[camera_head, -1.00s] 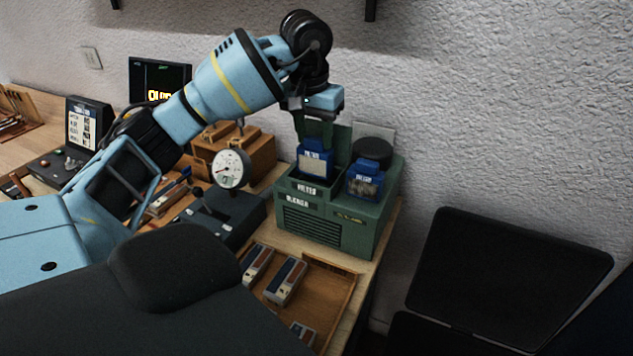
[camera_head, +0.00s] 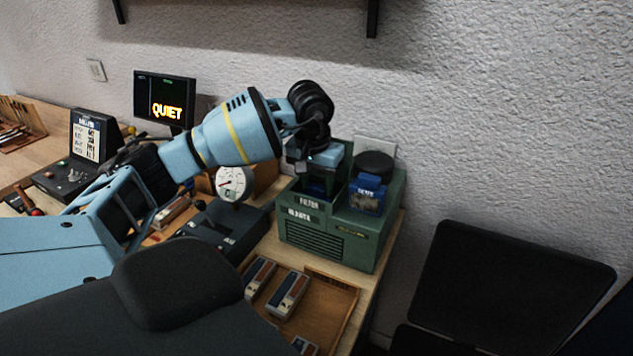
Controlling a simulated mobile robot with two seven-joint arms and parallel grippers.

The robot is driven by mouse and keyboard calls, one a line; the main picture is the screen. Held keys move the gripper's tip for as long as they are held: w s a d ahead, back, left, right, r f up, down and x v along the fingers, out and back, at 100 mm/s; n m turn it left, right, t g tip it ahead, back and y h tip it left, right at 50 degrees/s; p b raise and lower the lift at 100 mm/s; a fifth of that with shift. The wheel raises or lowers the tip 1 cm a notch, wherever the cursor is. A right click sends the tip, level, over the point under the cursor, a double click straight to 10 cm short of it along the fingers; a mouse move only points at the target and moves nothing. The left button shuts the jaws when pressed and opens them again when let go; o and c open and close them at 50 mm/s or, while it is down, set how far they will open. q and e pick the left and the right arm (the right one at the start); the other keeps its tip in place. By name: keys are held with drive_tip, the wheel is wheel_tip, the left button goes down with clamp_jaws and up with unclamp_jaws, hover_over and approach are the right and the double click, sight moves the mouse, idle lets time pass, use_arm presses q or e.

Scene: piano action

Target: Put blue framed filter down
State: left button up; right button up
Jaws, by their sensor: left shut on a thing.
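The blue framed filter (camera_head: 317,188) is mostly hidden inside the open left bay of the green box (camera_head: 325,237), behind a front label reading FILTER. Only a dark blue part of it shows. My left gripper (camera_head: 319,170) points down at the mouth of this bay and is shut on the filter. Its fingertips are hard to make out. A second blue framed filter (camera_head: 367,196), with a dark mottled face, stands upright at the right side of the box. My right gripper is not in view.
A black round cap (camera_head: 374,165) sits at the back of the green box. A dial gauge (camera_head: 232,184) on a dark base stands to its left. A wooden tray (camera_head: 333,292) with several small blocks lies in front. A black panel (camera_head: 512,285) is at right.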

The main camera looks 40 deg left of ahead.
use_arm(q)
drive_tip(key=shift+f, duration=0.2)
drive_tip(key=o, duration=0.8)
drive_tip(key=r, duration=0.4)
drive_tip(key=s+r, duration=0.1)
drive_tip(key=r, duration=0.7)
drive_tip(key=shift+s+d+r, duration=0.15)
drive_tip(key=shift+s+d, duration=0.1)
drive_tip(key=shift+s, duration=0.15)
